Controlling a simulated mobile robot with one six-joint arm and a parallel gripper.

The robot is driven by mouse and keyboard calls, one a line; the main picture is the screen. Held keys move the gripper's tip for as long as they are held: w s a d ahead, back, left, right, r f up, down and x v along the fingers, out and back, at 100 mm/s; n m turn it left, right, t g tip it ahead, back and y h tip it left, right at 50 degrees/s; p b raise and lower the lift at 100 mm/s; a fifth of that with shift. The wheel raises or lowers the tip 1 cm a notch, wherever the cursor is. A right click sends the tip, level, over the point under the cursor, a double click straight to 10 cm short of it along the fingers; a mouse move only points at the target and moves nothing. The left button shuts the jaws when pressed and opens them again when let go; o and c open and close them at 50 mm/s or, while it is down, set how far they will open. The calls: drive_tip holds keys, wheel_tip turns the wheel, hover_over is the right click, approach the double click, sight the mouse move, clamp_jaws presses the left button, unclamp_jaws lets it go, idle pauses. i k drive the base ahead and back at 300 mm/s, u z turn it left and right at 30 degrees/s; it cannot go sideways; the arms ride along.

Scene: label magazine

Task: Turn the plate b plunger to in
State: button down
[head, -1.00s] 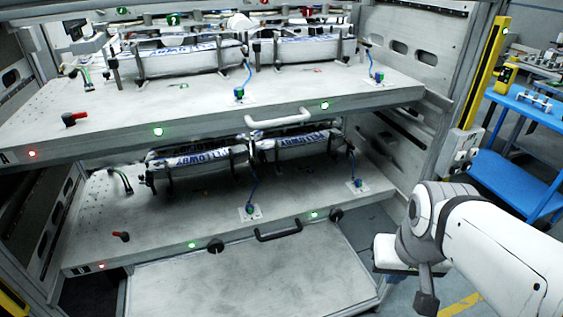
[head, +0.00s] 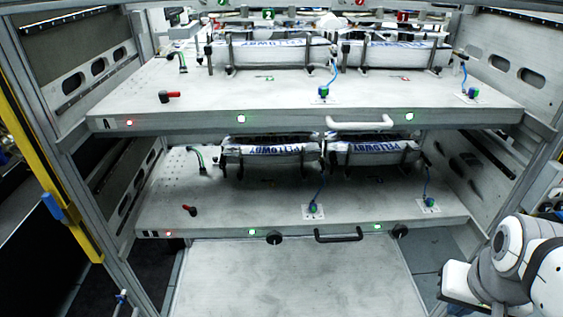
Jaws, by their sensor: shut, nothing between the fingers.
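Plate B (head: 250,211) is the lower grey shelf plate of the rack, under plate A (head: 200,105), which carries a letter A at its front left. The front edge of plate B has two round black knobs, one left of the handle (head: 274,238) and one right of it (head: 400,231). I take these for plungers, but cannot tell whether they stand in or out. My arm is at the lower right, apart from the plate. Its gripper fingers are not visible.
A black handle (head: 338,235) sits between the knobs, and a white handle (head: 359,122) is on plate A. Long wrapped label packs stand on both plates. A bare grey panel (head: 300,280) lies below plate B. Rack posts, one with a yellow strip (head: 60,180), flank the sides.

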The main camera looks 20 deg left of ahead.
sight(192, 210)
drive_tip(key=z, duration=5.75)
drive_tip(key=i, duration=0.1)
drive_tip(key=z, duration=1.7)
drive_tip(key=k, duration=0.7)
drive_tip(key=z, duration=1.7)
